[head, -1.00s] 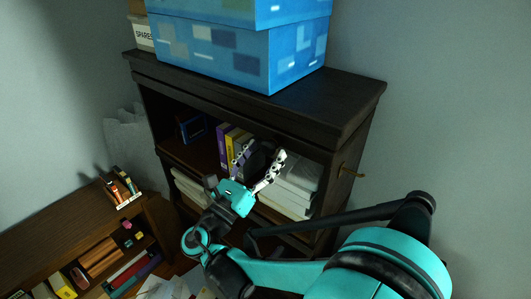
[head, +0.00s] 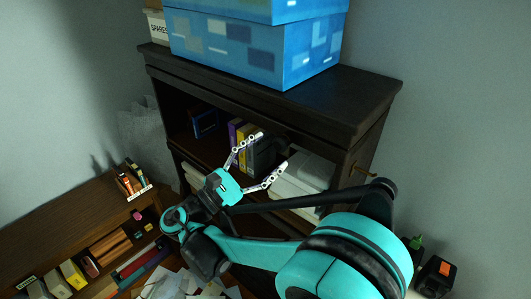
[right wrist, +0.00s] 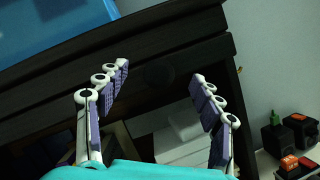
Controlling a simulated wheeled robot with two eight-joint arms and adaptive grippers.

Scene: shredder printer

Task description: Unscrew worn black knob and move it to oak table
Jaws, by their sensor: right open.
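A dark round shape that looks like the black knob (right wrist: 158,75) shows in the right wrist view, on the dark front of the bookcase. It is hard to make out against the dark wood. My right gripper (head: 272,150) is open in front of the upper shelf. In the wrist view the right gripper's (right wrist: 159,80) two fingers stand apart on either side of the knob, with no visible contact. The left gripper is not in view. I cannot tell whether the brown wooden unit (head: 48,238) at the left is the oak table.
The dark bookcase (head: 330,103) carries a large blue box (head: 255,50) on top. Books (head: 237,133) and white paper stacks (head: 312,172) fill its shelf. A small brass handle (head: 365,173) sticks out at its right side. Small black items (head: 435,275) stand at lower right.

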